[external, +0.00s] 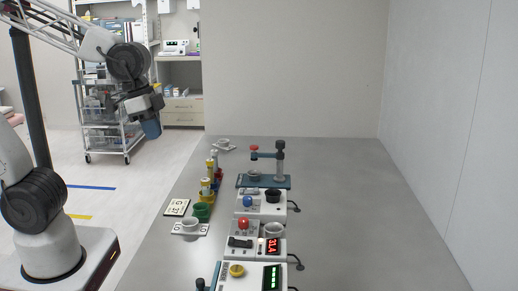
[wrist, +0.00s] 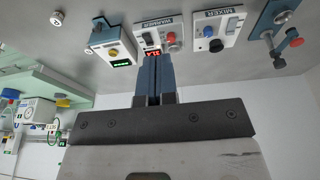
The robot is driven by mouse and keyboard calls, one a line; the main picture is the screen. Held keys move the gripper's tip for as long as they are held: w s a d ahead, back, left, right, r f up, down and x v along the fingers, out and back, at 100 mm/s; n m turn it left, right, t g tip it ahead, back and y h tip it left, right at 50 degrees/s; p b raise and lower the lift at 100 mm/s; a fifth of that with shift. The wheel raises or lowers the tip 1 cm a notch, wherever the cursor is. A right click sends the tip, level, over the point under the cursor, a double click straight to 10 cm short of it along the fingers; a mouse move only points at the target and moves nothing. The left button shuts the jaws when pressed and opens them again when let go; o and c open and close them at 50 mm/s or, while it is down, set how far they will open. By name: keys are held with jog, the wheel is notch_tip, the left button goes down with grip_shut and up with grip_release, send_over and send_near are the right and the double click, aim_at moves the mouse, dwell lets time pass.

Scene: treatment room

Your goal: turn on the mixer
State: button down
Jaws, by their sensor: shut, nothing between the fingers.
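The mixer (external: 262,208) is a pale box on the grey table with a blue knob (external: 247,202) and a round black part (external: 273,195). In the wrist view, which looks upside down, the mixer (wrist: 229,28) carries a MIXER label, and its blue knob (wrist: 208,31) and black part (wrist: 216,45) show. My gripper (external: 153,130) is raised in the air left of the table, well apart from the mixer. In the wrist view its blue fingers (wrist: 152,75) are together with nothing between them. I cannot tell whether the mixer is on.
The warmer (wrist: 150,38), with a red knob and red display, stands beside the mixer. A unit with a yellow knob (external: 237,270) and green display is nearest. A blue-based stand (external: 263,182) is behind the mixer. Cups and small containers line the table's left side; the right side is clear.

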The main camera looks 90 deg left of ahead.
jog(key=w+a+f, duration=0.5)
jog(key=w+a, duration=0.4)
jog(key=w+a+f+t, duration=0.1)
jog(key=w+a+f, duration=0.3)
jog(key=w+a, duration=0.5)
jog(key=shift+w+a+f, duration=0.3)
jog(key=shift+w+f, duration=0.05)
jog(key=shift+w, duration=0.45)
jog(key=shift+f, duration=0.1)
send_near(257, 189)
jog(key=x, duration=0.5)
jog(key=shift+w+d, duration=0.1)
jog(key=shift+w, duration=0.1)
jog(key=shift+x, duration=1.05)
